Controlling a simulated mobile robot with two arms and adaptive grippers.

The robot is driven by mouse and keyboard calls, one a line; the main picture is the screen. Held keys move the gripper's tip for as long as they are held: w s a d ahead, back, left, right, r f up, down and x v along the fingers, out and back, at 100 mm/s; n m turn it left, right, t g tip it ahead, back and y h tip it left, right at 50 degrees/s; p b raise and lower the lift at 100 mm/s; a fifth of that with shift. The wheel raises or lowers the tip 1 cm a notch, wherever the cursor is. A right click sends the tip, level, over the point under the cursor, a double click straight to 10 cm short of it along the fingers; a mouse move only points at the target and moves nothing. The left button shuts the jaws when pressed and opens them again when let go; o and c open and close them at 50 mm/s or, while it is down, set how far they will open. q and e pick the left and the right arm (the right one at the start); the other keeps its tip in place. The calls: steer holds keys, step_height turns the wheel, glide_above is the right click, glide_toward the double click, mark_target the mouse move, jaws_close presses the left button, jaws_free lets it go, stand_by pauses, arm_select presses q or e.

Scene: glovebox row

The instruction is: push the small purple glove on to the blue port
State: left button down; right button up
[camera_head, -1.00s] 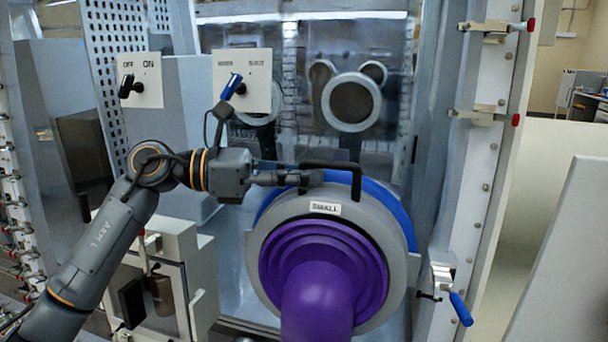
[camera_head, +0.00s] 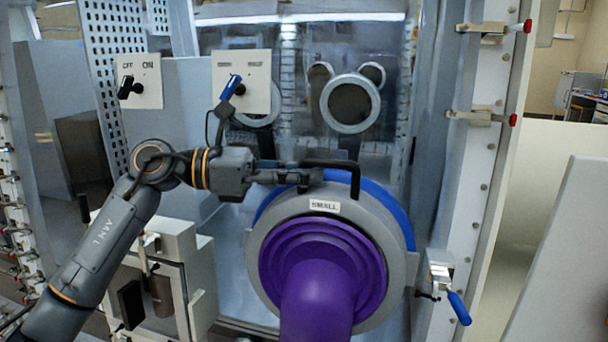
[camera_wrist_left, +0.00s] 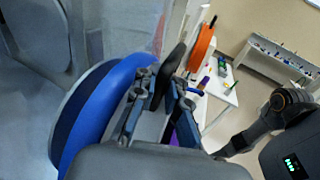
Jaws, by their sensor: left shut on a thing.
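The small purple glove (camera_head: 322,268) hangs from a grey ring (camera_head: 262,262) labelled SMALL, with a black handle (camera_head: 356,180) on top. The blue port (camera_head: 396,207) shows behind the ring, along its top and right; the glove ring covers the rest. I cannot tell whether ring and port touch. My left gripper (camera_head: 310,178) is shut on the left part of the black handle. In the left wrist view the gripper (camera_wrist_left: 160,100) has its fingers around the handle (camera_wrist_left: 167,75), beside the blue port (camera_wrist_left: 98,112). My right gripper is not in view.
A switch panel with a blue lever (camera_head: 231,87) stands above my left gripper. A blue-handled clamp (camera_head: 458,307) is to the right of the ring. A grey box (camera_head: 170,265) stands at lower left. The wrist view shows a white table (camera_wrist_left: 220,88) with small objects.

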arm_select(q)
steer(key=shift+w+r, duration=0.1)
steer(key=shift+w, duration=0.05)
steer(key=c, duration=1.3)
jaws_free()
steer(key=shift+c, duration=0.2)
steer(key=shift+o, duration=0.2)
steer(key=shift+w, duration=0.1)
steer(key=shift+f, duration=0.25)
